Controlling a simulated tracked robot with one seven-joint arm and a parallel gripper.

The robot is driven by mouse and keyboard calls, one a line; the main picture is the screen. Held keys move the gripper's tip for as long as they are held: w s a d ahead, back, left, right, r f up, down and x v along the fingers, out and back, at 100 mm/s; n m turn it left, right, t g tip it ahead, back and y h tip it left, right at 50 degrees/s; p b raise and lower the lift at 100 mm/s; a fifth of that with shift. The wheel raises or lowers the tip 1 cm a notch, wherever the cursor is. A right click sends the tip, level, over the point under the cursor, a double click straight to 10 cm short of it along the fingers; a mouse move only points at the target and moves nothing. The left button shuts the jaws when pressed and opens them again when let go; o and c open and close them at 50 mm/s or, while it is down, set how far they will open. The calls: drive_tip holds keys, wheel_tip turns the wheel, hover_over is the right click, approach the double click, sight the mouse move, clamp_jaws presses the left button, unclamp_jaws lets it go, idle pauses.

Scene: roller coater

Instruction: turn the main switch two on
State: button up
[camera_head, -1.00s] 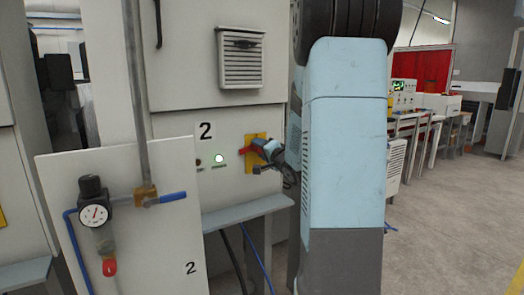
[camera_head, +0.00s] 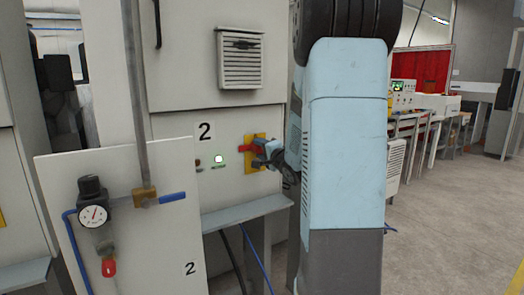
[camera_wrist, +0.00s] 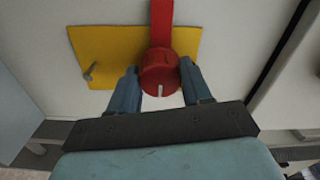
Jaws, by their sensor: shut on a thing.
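In the wrist view the red switch (camera_wrist: 160,72) has a round knob with a white mark and an arm running up to the top edge of the picture. My gripper (camera_wrist: 158,86) has its two blue fingers on either side of the round knob, shut on it. In the head view my gripper (camera_head: 262,150) is at the switch and hides part of it. A lamp (camera_head: 218,159) left of the switch glows green-white.
A grey ledge (camera_head: 245,215) juts out below the switch. A panel with a pressure gauge (camera_head: 95,214) and blue hose stands in front at the left. A vent (camera_head: 240,60) is above. Open floor (camera_head: 450,210) lies to the right.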

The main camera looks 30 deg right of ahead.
drive_tip(key=o, duration=0.7)
drive_tip(key=shift+a+f, duration=0.1)
drive_tip(key=shift+f, duration=0.25)
drive_tip(key=o, duration=0.3)
drive_tip(key=shift+r, duration=0.1)
drive_tip(key=shift+o, duration=0.2)
drive_tip(key=shift+r, duration=0.1)
drive_tip(key=s, duration=1.3)
drive_tip(key=shift+s+d, duration=0.25)
drive_tip(key=shift+s, duration=0.1)
